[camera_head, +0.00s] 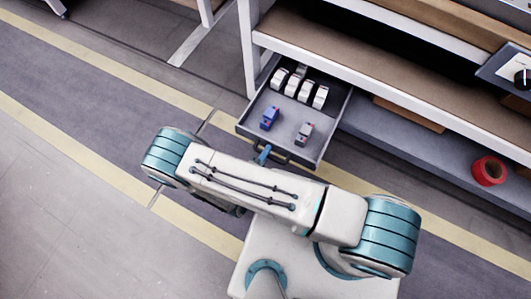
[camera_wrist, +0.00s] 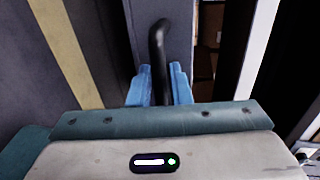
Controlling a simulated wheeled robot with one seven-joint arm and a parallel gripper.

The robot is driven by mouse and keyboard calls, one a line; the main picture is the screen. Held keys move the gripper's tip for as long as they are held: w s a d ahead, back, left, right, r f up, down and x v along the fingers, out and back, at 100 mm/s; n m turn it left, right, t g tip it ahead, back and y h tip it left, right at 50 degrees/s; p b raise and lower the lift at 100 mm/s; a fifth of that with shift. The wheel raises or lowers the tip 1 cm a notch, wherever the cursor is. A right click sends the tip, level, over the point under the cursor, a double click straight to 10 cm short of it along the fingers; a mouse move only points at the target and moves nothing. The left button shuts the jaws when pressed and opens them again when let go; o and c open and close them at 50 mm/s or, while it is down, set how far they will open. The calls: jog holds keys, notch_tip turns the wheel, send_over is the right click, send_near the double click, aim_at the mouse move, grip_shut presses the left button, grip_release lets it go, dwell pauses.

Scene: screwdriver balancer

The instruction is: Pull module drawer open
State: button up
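The module drawer (camera_head: 333,128) is a grey tray that stands pulled out from under the bench in the head view. It holds several white modules (camera_head: 304,92), a blue module (camera_head: 269,118) and a grey-white module (camera_head: 304,132). Its dark bar handle (camera_head: 285,157) is on the front face and also shows in the wrist view (camera_wrist: 158,45). My gripper (camera_head: 263,153) is at the left part of this handle. In the wrist view the blue fingers of my gripper (camera_wrist: 162,85) are on both sides of the handle, closed against it. My arm hides part of the front below the handle.
The workbench (camera_head: 390,70) with brown shelves stands behind the drawer. A red roll (camera_head: 489,170) lies on the low shelf at right. Yellow floor lines (camera_head: 80,150) cross the grey floor. The floor left of the drawer is clear.

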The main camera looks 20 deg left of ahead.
jog(key=p+v, duration=0.3)
jog(key=v, duration=1)
jog(key=shift+s, duration=0.4)
jog(key=shift+r, duration=0.1)
